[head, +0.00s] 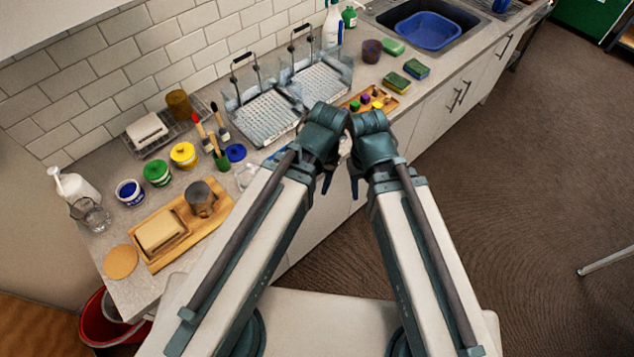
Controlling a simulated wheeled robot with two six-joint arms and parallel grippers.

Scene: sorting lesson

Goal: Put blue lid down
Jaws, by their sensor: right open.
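The blue lid (235,152) lies flat on the counter, beside the brushes and left of my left arm. No gripper touches it. The blue paint pot (130,192) stands open at the left of the counter. My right gripper (354,186) is open and points down in front of the counter's front edge. My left gripper (327,184) is close beside it, mostly hidden by its own wrist; its jaw opening cannot be made out.
A green pot (157,172) and a yellow pot (183,155) stand near the wall. A wooden board (163,254) holds a pale block and a grey cup. Wire racks (265,115) stand behind my wrists.

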